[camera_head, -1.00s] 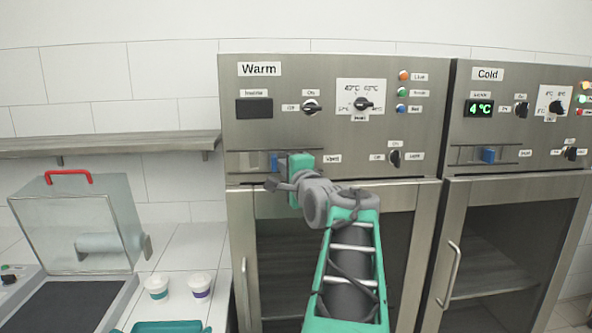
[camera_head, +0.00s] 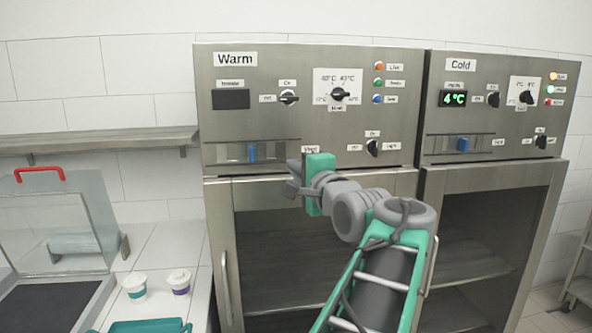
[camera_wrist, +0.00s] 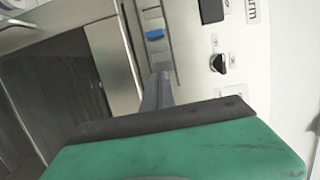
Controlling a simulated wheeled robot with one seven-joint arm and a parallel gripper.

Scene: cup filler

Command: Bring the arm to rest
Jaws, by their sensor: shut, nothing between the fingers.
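My gripper (camera_head: 294,178) is in front of the Warm cabinet (camera_head: 300,60), just below its control panel and to the right of the blue vent slider (camera_head: 252,152). Its fingers are shut and empty, pointing left in the head view. In the wrist view the shut fingers (camera_wrist: 157,92) point toward the panel, and the blue slider (camera_wrist: 155,34) lies beyond them, apart from them. My green and grey arm reaches up from the bottom of the head view, bent at the wrist.
The Cold cabinet (camera_head: 490,55), its display at 4°C, stands to the right. At left are a clear hood with a red handle (camera_head: 39,171), two small cups (camera_head: 134,285) (camera_head: 179,281), a teal tray (camera_head: 150,325) and a wall shelf (camera_head: 100,140). Both cabinet doors are closed.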

